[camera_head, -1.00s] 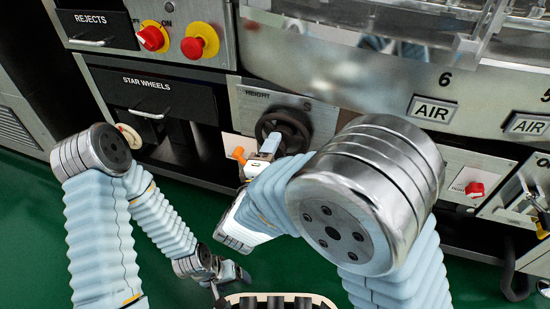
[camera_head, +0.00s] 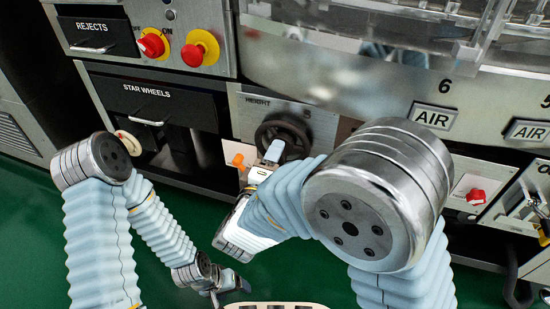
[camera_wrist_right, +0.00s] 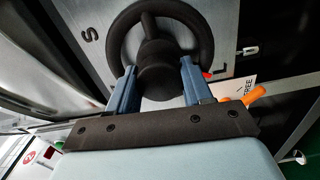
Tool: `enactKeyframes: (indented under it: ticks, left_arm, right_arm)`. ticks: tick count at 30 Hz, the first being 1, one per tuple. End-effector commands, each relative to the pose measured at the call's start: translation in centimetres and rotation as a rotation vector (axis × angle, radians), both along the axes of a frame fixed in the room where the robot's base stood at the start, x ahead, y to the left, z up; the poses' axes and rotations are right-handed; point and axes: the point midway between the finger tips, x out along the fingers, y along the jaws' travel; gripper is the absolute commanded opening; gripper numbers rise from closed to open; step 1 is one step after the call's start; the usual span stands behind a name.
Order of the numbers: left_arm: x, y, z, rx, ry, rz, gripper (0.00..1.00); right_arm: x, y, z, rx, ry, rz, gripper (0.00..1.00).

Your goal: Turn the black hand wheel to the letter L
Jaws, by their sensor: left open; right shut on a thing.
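The black hand wheel (camera_head: 267,133) is on the grey HEIGHT panel, partly covered by my right gripper. In the right wrist view the wheel (camera_wrist_right: 207,38) shows its rim and a black central hub. My right gripper (camera_head: 274,150) reaches it from the front, and its two blue fingers (camera_wrist_right: 160,80) are closed on either side of the hub's near end. The letter S (camera_wrist_right: 86,34) is on the panel left of the wheel; the letter L (camera_wrist_right: 221,68) is at its lower right, beside a small red mark. My left gripper (camera_head: 229,284) is open and empty, low over the floor.
An orange knob (camera_head: 238,160) sits left of the wheel and shows near the right finger in the wrist view (camera_wrist_right: 243,95). The STAR WHEELS drawer (camera_head: 150,100) is to the left. A red knob (camera_head: 476,196) is farther right. Green floor lies below.

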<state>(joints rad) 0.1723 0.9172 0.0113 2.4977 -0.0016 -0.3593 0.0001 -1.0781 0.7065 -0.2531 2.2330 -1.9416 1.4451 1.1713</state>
Motion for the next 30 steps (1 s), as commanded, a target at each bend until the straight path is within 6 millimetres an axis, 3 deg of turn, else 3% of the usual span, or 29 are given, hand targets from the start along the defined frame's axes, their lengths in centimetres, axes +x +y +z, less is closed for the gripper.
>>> enactKeyframes:
  ticks: [1,6,17,20,30]
  left_arm:
    - [0.0,0.0,0.0,0.0,0.0,0.0,0.75]
    - [0.0,0.0,0.0,0.0,0.0,0.0,0.75]
    - [0.0,0.0,0.1,0.0,0.0,0.0,0.75]
    - [0.0,0.0,0.2,0.0,0.0,0.0,0.75]
    - [0.0,0.0,0.6,0.0,0.002,-0.001,0.75]
  right_arm:
    - [-0.1,0.1,-0.1,-0.001,0.003,0.005,0.51]
    - [0.0,0.1,-0.1,-0.001,0.002,0.003,0.75]
    - [-0.6,0.3,0.0,-0.002,0.001,0.002,0.75]
    - [-2.1,0.8,0.0,-0.002,0.002,0.005,0.75]
    - [-9.8,3.4,0.0,-0.004,0.002,0.007,0.75]
